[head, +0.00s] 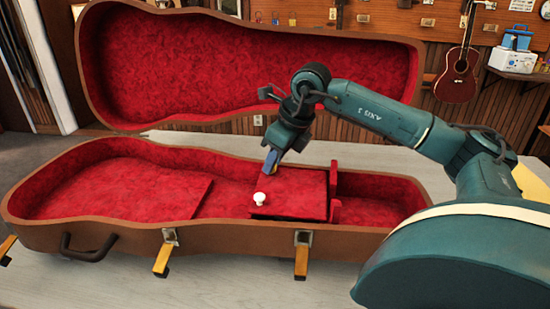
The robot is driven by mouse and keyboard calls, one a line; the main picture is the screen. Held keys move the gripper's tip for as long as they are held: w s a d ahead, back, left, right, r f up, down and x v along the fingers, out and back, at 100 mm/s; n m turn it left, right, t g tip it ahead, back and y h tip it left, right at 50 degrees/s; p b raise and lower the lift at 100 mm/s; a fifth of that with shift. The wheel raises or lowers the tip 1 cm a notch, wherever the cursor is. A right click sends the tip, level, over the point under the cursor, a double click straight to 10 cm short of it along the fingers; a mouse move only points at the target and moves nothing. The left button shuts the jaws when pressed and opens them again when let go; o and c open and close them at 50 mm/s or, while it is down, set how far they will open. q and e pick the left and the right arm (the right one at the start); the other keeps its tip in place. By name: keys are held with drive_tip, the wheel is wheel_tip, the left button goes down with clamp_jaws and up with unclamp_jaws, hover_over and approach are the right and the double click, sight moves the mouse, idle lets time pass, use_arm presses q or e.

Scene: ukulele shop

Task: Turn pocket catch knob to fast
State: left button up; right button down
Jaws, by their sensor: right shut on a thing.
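The open guitar case (120,233) lies on a table with its red lining showing. A red-lined pocket lid (302,182) lies flat across its neck part, looking closed. A white round knob (261,198) stands on the lid's front left; nothing touches it. My right gripper (270,164) reaches down at the lid's back left edge. It is shut on a small part there, seemingly the pocket catch knob, mostly hidden by the fingers; a yellowish bit shows. I cannot tell the knob's setting. My left gripper is out of view.
The raised case lid (245,70) stands behind my right arm. Latches (164,258) (301,260) and a dark handle (88,248) stick out at the front. The grey tabletop (400,165) is bare at the back right. A red ukulele (457,72) hangs on the wall.

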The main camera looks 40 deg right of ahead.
drive_tip(key=m+h, duration=0.1)
drive_tip(key=m, duration=0.3)
drive_tip(key=shift+a+m+h, duration=0.2)
drive_tip(key=shift+m+h, duration=0.2)
idle(0.4)
drive_tip(key=c, duration=1.2)
unclamp_jaws()
drive_tip(key=p+v, duration=0.1)
drive_tip(key=v, duration=1.2)
drive_tip(key=shift+p, duration=0.4)
drive_tip(key=shift+a, duration=0.15)
